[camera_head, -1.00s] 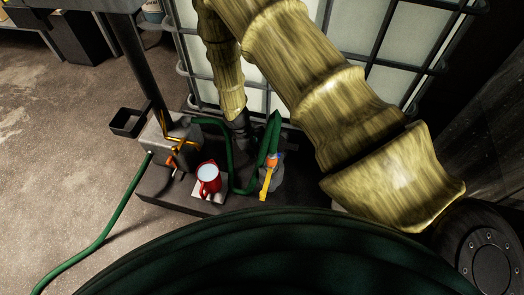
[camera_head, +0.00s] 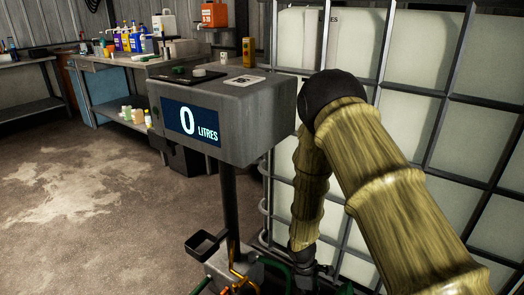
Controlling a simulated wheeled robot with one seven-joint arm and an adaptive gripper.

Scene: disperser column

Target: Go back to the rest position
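My arm in its yellow-brown sleeve fills the right side. Its dark elbow is at the top, and the forearm hangs down in front of the white caged tank (camera_head: 420,110). My gripper (camera_head: 303,275) is dark and small at the bottom edge, partly cut off, beside green hose (camera_head: 275,268). Its fingers cannot be made out, nor whether it touches the hose. The disperser column's grey display box (camera_head: 245,120) stands left of my arm and reads "0 LITRES" on its screen (camera_head: 190,122). The red jug's place is out of view below.
A black holder (camera_head: 203,243) sticks out from the column's post (camera_head: 231,205). Orange piping (camera_head: 238,275) shows at its foot. A bench (camera_head: 105,62) with several bottles and a shelf table (camera_head: 30,65) stand behind. The concrete floor (camera_head: 80,190) at left is clear.

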